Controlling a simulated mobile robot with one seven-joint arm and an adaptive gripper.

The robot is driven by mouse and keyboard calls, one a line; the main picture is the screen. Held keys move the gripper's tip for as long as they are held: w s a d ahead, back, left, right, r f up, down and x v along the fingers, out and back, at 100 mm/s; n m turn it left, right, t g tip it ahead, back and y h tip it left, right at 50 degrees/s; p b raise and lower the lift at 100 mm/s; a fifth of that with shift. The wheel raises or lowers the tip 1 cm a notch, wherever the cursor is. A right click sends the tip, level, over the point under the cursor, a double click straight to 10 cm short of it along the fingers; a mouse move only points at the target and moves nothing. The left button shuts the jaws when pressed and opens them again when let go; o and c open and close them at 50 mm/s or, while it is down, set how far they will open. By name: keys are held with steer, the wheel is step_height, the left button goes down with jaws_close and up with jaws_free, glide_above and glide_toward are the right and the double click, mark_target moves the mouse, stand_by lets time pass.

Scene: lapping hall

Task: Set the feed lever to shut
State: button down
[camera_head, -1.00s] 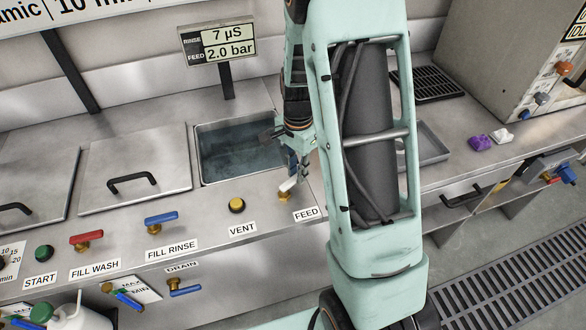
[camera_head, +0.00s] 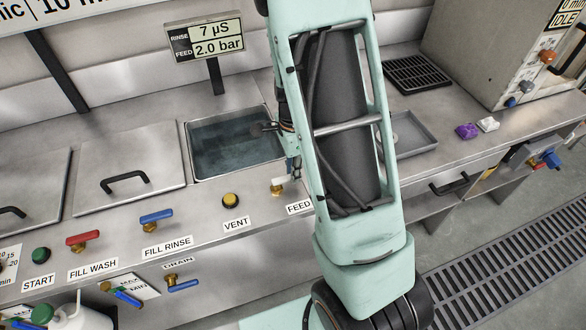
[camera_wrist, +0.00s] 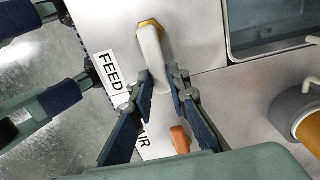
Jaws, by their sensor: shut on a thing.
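The feed lever has a pale handle on a brass base. In the wrist view the feed lever (camera_wrist: 152,48) runs from its base at the top down between my fingers. My gripper (camera_wrist: 163,82) is shut on the handle's lower part, one finger on each side. The FEED label (camera_wrist: 109,72) is left of the lever. In the head view the lever's brass base (camera_head: 277,191) shows beside the FEED label (camera_head: 299,207), while my arm hides part of the handle and most of my gripper.
The VENT button (camera_head: 231,201) and the blue FILL RINSE lever (camera_head: 156,216) sit left along the panel. A water-filled sink (camera_head: 235,150) is behind. An orange handle (camera_wrist: 180,139) is close to my fingers in the wrist view. A grey tray (camera_head: 414,136) lies right of my arm.

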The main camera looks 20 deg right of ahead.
steer(key=c, duration=1.8)
jaws_free()
steer(key=shift+c, duration=0.2)
step_height(320, 180, up, 12)
